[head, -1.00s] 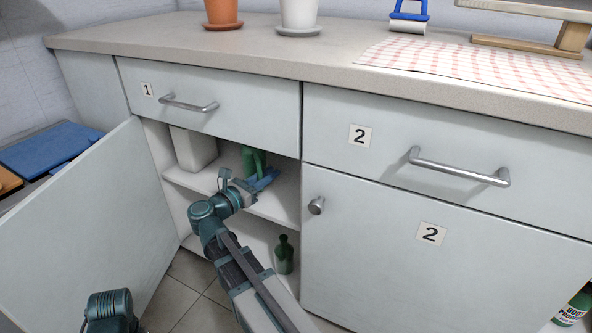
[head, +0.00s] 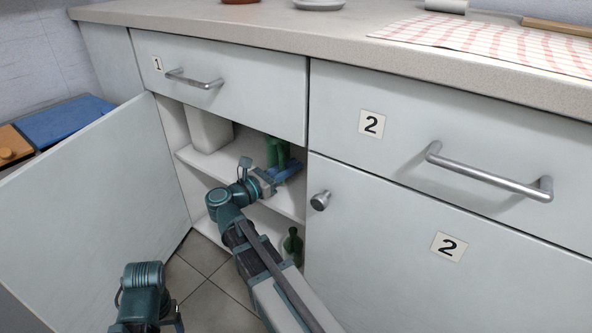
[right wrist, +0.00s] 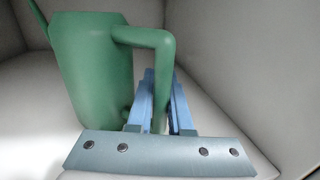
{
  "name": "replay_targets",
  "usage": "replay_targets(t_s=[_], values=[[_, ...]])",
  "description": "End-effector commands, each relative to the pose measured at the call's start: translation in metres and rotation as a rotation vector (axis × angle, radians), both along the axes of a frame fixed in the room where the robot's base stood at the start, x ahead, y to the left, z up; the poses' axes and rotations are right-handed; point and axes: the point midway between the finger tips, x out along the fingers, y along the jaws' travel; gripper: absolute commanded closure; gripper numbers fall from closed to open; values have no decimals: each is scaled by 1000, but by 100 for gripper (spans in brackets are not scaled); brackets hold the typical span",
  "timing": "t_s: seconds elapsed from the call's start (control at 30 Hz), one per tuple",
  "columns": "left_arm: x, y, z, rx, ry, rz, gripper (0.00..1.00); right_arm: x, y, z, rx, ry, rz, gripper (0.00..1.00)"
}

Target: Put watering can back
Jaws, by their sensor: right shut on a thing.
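The green watering can (head: 277,152) is inside the open cabinet under drawer 1, at the upper shelf. Its top is partly hidden behind the drawer front. In the right wrist view its body (right wrist: 95,75) stands upright at the left, with the handle (right wrist: 160,45) coming toward me. My right gripper (head: 286,172) reaches into the cabinet. Its blue fingers (right wrist: 160,105) are shut around the lower part of the handle. I cannot tell whether the can rests on the shelf (head: 215,165). At the lower left only a part of my left arm shows; its fingers are out of sight.
The cabinet door (head: 100,190) stands open at the left. A white container (head: 209,130) stands on the upper shelf left of the can. A green bottle (head: 292,246) stands lower, beside my right arm. Closed door 2 (head: 400,235) borders the opening on the right.

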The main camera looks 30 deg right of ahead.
Motion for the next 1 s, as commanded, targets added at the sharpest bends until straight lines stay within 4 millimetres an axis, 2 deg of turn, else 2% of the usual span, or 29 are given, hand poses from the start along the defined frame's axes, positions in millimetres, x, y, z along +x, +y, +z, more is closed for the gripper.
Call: replay_targets(t_s=[0.3,0.33,0.47,0.5,0.83,1.0], values=[[0,0,-2,0,0,0,30,0,0,-1,-2,-1,0,100],[0,0,-1,0,0,0,30,0,0,-1,1,0,0,78],[0,0,-1,0,0,0,30,0,0,-1,1,0,0,55],[0,0,-1,0,0,0,30,0,0,-1,1,0,0,52],[0,0,4,0,0,0,30,0,0,3,1,0,0,52],[0,0,1,0,0,0,30,-4,25,0,1,0,4,52]])
